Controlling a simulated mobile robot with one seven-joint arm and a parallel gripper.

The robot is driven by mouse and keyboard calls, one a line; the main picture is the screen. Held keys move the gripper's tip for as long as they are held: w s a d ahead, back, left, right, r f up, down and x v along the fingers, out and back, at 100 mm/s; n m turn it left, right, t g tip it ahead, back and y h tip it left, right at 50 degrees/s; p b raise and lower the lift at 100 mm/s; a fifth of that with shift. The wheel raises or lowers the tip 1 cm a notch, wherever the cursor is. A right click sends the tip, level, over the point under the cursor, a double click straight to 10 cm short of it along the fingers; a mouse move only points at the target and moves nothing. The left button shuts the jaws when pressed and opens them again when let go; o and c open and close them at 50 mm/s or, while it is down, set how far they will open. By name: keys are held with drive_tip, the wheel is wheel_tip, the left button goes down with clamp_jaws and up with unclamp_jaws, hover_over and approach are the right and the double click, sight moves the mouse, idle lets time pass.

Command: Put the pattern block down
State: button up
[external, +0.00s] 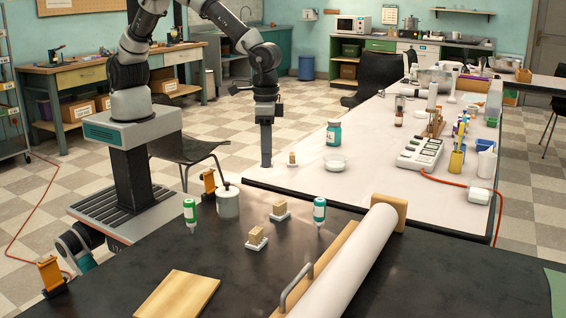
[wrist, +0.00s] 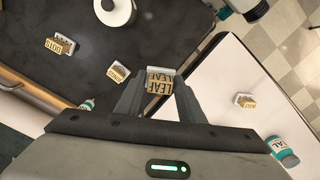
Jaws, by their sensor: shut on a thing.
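My gripper (wrist: 158,98) is shut on a small tan pattern block (wrist: 160,84) lettered LEAF, with a pale base on its far side. In the external view my gripper (external: 266,163) points down near the left edge of the white-topped table (external: 310,180); the held block cannot be made out there. In the wrist view the block appears over the place where the dark table and the white table meet. Its height above them is hard to tell.
Two similar blocks (external: 257,237) (external: 279,210) stand on the dark table (external: 230,285), and another (external: 292,158) stands on the white table. The front-middle white tabletop is clear.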

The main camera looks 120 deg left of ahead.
sight(279, 179)
drive_tip(key=s+a+n, duration=0.3)
drive_tip(key=s+a, duration=0.1)
drive_tip(key=a, duration=0.9)
drive_tip(key=shift+a+f+b, duration=0.15)
drive_tip(key=shift+f+b, duration=1.3)
drive_tip(key=shift+f, duration=3.55)
drive_tip(key=shift+f, duration=0.25)
drive_tip(key=o, duration=1)
drive_tip(key=shift+r, duration=0.1)
drive_tip(key=shift+o, duration=0.2)
drive_tip(key=shift+r, duration=0.1)
